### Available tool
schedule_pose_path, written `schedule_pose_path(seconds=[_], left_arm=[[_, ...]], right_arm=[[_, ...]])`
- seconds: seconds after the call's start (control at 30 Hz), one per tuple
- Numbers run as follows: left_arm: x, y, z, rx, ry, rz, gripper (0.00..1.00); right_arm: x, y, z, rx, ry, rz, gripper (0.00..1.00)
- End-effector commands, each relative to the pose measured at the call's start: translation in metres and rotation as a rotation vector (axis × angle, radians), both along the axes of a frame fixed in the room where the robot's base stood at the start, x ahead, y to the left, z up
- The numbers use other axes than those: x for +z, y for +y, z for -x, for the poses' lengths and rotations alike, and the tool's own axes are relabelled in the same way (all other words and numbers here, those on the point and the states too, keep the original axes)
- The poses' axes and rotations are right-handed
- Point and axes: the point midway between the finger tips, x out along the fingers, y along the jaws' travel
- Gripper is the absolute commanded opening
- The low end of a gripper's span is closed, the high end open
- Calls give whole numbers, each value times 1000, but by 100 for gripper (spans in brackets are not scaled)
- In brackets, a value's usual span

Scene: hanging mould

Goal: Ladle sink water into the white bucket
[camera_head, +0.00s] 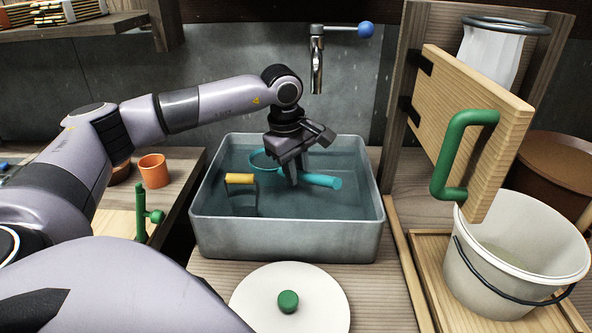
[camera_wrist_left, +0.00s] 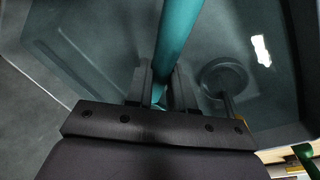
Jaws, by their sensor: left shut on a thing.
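The grey sink (camera_head: 285,238) holds water and stands in the middle of the head view. A teal ladle (camera_head: 322,181) is in the sink, its round bowl low at the water and its handle pointing right. My left gripper (camera_head: 295,180) reaches down into the sink and is shut on the ladle's handle. In the left wrist view the teal handle (camera_wrist_left: 178,40) runs up between the fingers (camera_wrist_left: 162,92). The white bucket (camera_head: 500,285) stands at the right on a wooden tray, with a little pale content inside. My right gripper is not in view.
A wooden panel with a green handle (camera_head: 460,130) stands above the bucket's left side. A tap (camera_head: 317,60) hangs behind the sink. A yellow-handled tool (camera_head: 240,179) lies in the sink. A white round lid with a green knob (camera_head: 288,301) lies in front.

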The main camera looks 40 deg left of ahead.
Motion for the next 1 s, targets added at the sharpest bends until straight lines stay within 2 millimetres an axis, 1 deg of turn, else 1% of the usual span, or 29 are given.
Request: schedule_pose_path(seconds=[0.03,0.27,1.0], left_arm=[[10,0,-1,-1,-3,-1,0],[31,0,0,-1,-2,-1,0],[96,0,0,-1,-2,-1,0]], right_arm=[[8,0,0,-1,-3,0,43],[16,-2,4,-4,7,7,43],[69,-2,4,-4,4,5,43]])
